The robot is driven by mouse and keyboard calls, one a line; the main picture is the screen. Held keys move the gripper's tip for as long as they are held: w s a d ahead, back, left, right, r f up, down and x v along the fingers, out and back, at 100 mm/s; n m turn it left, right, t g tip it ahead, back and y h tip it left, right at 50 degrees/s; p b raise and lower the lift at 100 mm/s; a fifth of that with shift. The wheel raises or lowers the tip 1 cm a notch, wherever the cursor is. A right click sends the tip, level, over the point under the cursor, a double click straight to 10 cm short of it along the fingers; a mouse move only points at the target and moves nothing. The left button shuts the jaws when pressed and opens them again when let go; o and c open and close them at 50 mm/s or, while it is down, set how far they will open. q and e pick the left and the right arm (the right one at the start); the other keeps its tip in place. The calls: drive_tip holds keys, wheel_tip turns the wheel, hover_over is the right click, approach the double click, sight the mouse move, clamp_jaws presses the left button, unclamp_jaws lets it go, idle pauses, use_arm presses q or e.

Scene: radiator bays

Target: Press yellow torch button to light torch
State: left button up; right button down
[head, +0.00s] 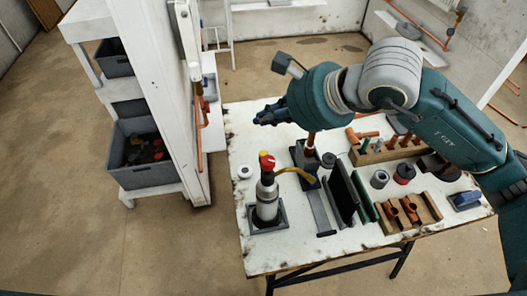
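The torch (267,199) stands upright in a dark square holder on the near left part of the white worktable (290,251). It has a pale grey cylinder, a dark neck, a red top part, a small yellow button (263,154) and a yellowish nozzle pointing right. I see no flame. My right gripper (262,117) reaches in from the right. In the picture it is above the torch's top, apart from it. Its dark fingers point left; I cannot tell whether they are open or shut, and nothing shows held in them. My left gripper is not in view.
Right of the torch are a dark clamp stand (307,156), dark upright plates (340,193) and a wooden block with copper fittings (424,212). A small white roll (245,171) lies left. A white shelf with grey bins (145,173) stands left of the table.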

wheel_tip(320, 180, down, 6)
drive_tip(key=shift+r+b, duration=0.1)
drive_tip(key=shift+b, duration=0.65)
drive_tip(key=shift+f+b, duration=0.75)
drive_tip(key=shift+b, duration=0.2)
drive_tip(key=shift+f+b, duration=0.45)
drive_tip(key=shift+b, duration=0.15)
drive_tip(key=shift+r, duration=0.1)
drive_tip(key=shift+f+b, duration=0.45)
drive_tip(key=shift+b, duration=0.35)
